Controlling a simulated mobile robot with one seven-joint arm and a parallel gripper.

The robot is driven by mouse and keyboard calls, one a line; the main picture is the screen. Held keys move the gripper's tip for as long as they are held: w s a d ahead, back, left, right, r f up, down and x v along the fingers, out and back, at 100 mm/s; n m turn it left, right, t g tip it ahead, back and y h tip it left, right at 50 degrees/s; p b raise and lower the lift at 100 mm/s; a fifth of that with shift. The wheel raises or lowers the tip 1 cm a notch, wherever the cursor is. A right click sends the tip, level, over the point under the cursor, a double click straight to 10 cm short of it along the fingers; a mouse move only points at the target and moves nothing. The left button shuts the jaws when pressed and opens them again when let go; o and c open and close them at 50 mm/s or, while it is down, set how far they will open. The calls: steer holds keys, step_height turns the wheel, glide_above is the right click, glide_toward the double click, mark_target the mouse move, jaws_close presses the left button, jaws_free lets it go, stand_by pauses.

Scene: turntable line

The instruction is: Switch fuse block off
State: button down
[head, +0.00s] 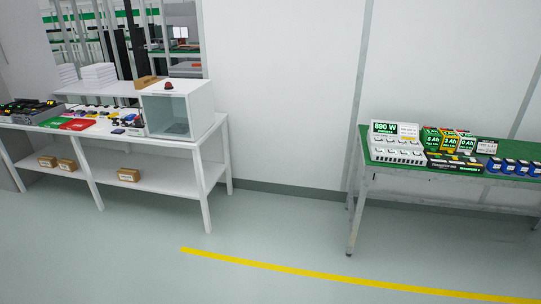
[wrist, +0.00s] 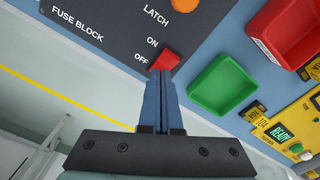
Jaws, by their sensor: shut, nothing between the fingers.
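The fuse block (wrist: 95,35) is a dark grey panel with white labels FUSE BLOCK, LATCH, ON and OFF, at the top left of the wrist view. Its red switch lever (wrist: 167,60) sits beside the ON and OFF labels at the panel's edge. An orange round part (wrist: 185,5) is cut off at the top, near LATCH. My gripper (wrist: 163,76) has its two blue fingers shut together, empty, with the tips right at the red lever. I cannot tell whether they touch it. The head view shows neither the fuse block nor my gripper.
A green tray (wrist: 222,86), a red tray (wrist: 284,32) and a yellow panel (wrist: 290,133) marked READY lie right of my gripper. In the head view, a white bench (head: 213,130) stands left and a green-topped table (head: 368,160) right, with clear floor between.

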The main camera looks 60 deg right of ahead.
step_height(320, 180, up, 6)
steer(key=p, duration=0.6)
steer(key=shift+r, duration=0.2)
stand_by(0.3)
